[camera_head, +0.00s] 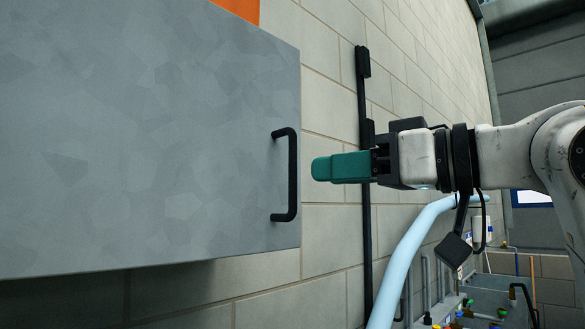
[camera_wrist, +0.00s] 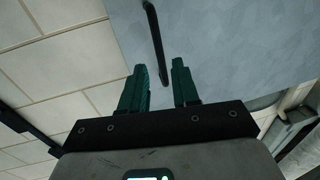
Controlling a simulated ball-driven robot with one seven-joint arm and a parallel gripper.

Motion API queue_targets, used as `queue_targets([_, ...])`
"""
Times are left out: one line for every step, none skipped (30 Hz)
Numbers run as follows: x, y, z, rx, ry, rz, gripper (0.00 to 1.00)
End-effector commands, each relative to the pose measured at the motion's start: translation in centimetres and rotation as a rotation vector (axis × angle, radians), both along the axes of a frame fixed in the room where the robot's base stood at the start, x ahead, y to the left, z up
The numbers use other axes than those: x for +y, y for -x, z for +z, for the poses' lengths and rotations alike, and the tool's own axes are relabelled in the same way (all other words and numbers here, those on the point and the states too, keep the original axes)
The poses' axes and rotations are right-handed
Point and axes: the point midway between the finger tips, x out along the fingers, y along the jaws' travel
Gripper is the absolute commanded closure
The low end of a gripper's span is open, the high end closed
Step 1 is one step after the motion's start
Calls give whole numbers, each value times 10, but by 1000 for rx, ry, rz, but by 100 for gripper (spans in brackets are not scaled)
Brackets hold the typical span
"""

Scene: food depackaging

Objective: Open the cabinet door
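The cabinet door (camera_head: 150,140) is a flat grey metal panel filling the left of the head view, and it looks shut. Its black bar handle (camera_head: 292,175) runs vertically near the right edge. My gripper (camera_head: 318,169), with green fingers, is just right of the handle in the head view, with a small gap in the picture. The handle (camera_wrist: 155,40) lies ahead of the fingers there, roughly in line with the gap, against the grey door (camera_wrist: 220,40).
A tiled wall (camera_head: 330,110) stands behind and to the right of the cabinet. A black vertical pipe (camera_head: 364,230) and a light blue pipe (camera_head: 405,255) run near my arm. Valves and fittings (camera_head: 480,312) crowd the lower right. An orange panel (camera_head: 240,8) shows above the door.

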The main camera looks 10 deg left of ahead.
Motion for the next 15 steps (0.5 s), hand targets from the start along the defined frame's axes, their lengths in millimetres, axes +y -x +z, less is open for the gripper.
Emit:
queue_targets([9,-5,3,2,0,1,70])
queue_targets([14,-7,3,3,1,2,70])
queue_targets([21,-10,3,3,1,2,70])
queue_targets([26,-13,3,3,0,1,70])
queue_targets([30,-16,3,3,0,1,70])
queue_targets([36,-18,2,3,0,1,70])
queue_targets([41,-21,2,3,0,1,70])
queue_targets([44,-23,2,3,0,0,70])
queue_targets([49,-25,2,3,0,0,70])
queue_targets([52,-27,2,2,-1,0,70])
queue_targets([54,-28,2,2,-1,-1,70])
queue_targets([58,-30,1,2,-1,-1,70])
queue_targets([60,-31,1,2,-1,-1,70])
queue_targets([61,-32,1,2,-1,-1,70])
queue_targets([63,-33,0,2,-1,-1,70])
